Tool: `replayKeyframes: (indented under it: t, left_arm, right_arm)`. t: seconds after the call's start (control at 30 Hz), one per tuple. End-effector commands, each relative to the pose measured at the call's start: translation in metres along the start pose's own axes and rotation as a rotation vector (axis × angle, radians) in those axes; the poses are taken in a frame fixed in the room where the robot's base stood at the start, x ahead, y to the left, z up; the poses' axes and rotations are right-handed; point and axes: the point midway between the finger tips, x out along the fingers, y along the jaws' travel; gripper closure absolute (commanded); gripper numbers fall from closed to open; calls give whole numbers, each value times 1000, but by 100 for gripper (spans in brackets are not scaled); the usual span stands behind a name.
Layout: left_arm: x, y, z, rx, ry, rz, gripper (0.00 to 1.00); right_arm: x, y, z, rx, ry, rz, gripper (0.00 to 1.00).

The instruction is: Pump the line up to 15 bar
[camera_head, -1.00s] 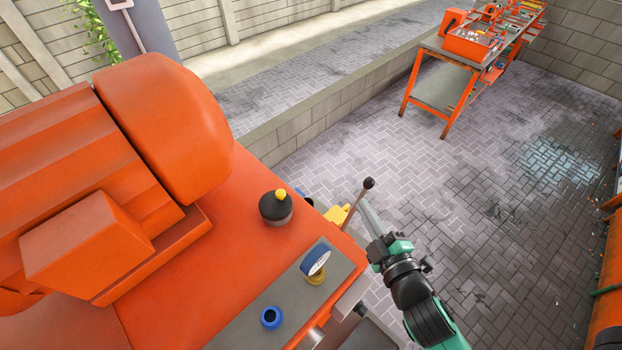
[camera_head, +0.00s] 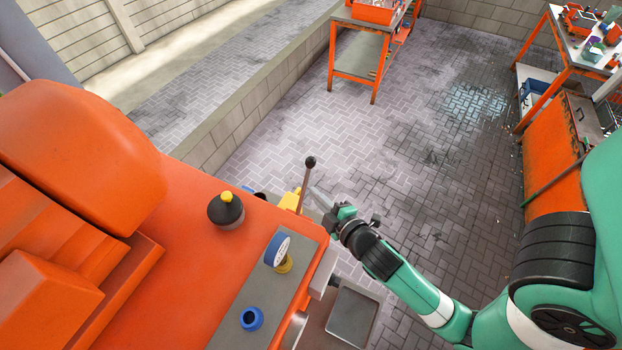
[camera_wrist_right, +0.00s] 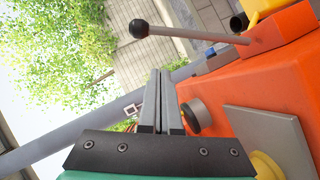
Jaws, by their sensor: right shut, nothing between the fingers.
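The pump lever (camera_head: 305,185) is a thin rod with a black ball knob. It rises at the far edge of the orange machine beside a yellow part (camera_head: 290,200). In the right wrist view the lever (camera_wrist_right: 190,34) runs across the top, apart from the fingers. The pressure gauge (camera_head: 277,246) has a blue rim and a brass base. It stands on the grey plate, and its reading is too small to tell. My right gripper (camera_head: 316,194) is shut and empty, just right of the lever; its fingers (camera_wrist_right: 160,78) lie together. My left gripper is out of view.
A black knob with a yellow top (camera_head: 226,210) and a blue ring fitting (camera_head: 251,319) are on the orange machine (camera_head: 185,270). A grey tray (camera_head: 352,318) sits at its right side. Workbenches (camera_head: 357,55) stand beyond open paved floor.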

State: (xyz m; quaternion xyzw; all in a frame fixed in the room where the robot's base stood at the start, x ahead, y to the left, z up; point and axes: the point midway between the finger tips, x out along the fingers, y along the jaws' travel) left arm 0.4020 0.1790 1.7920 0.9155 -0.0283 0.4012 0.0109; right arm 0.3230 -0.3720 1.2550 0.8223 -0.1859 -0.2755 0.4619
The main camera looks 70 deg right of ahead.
Motion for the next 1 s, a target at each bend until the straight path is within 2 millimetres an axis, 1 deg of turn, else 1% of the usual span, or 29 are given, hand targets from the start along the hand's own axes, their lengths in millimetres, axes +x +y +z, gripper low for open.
replayKeyframes:
  t: [0.03,0.2,0.3,0.4,0.5,0.67,0.87,1.0]
  left_arm:
    - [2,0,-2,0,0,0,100]
    - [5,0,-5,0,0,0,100]
    - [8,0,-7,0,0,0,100]
    - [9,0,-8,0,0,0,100]
    - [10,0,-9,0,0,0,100]
    - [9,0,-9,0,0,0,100]
    - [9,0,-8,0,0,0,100]
    - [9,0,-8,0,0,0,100]
  right_arm:
    - [11,2,0,2,-3,2,100]
    - [47,2,1,1,-2,1,100]
    - [58,2,16,3,-6,0,100]
    - [66,1,23,2,-2,-1,100]
    - [70,0,27,1,0,0,100]
    - [71,0,28,-1,1,0,100]
    - [71,0,28,0,2,-1,100]
    - [76,-2,23,7,9,-11,100]
